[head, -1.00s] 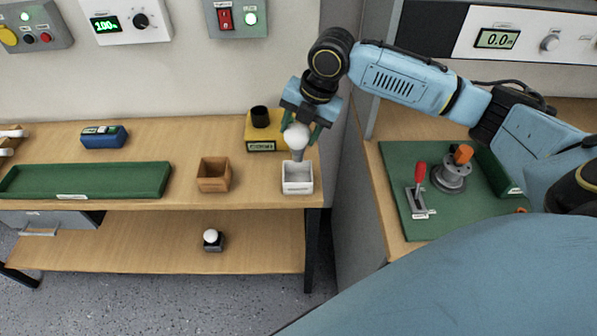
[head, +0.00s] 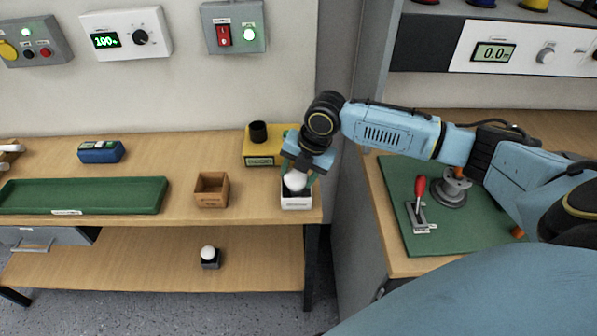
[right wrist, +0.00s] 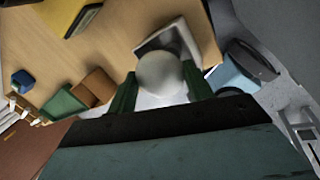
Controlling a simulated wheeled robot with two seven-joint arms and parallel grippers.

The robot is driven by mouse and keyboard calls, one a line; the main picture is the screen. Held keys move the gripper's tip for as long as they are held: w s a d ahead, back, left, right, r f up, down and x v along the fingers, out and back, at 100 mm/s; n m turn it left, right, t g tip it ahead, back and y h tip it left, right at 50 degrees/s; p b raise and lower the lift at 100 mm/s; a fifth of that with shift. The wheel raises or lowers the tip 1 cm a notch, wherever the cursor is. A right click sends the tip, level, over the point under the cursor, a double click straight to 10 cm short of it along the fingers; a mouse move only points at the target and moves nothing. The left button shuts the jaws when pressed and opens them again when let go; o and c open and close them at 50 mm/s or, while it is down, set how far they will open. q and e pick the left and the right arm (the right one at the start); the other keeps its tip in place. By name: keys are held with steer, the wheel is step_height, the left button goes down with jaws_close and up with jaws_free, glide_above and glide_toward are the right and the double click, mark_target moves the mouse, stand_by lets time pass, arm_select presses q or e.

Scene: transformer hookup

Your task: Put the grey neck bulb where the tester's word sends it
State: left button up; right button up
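The bulb (head: 296,182), with a round white globe, is neck down in the white box (head: 298,203) at the right end of the bench. Its neck is hidden by the box and the viewing angle. My right gripper (head: 300,176) is around the globe from above. In the right wrist view the green fingers lie against both sides of the globe (right wrist: 165,75). The tester, a yellow block with a black socket (head: 258,132), stands just behind; its lit green label (head: 260,161) is too small to read. My left gripper is out of view.
A brown wooden box (head: 211,190) stands left of the white box, and a long green tray (head: 85,195) lies further left. Another white bulb (head: 208,253) sits in a small holder on the lower shelf. A red-handled clamp (head: 420,205) is on the right bench.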

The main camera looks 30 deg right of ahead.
steer(key=o, duration=0.5)
steer(key=shift+c, duration=0.2)
steer(key=p+v, duration=0.1)
steer(key=v, duration=1.1)
steer(key=shift+r+p, duration=0.15)
steer(key=shift+p, duration=0.2)
steer(key=shift+w, duration=0.1)
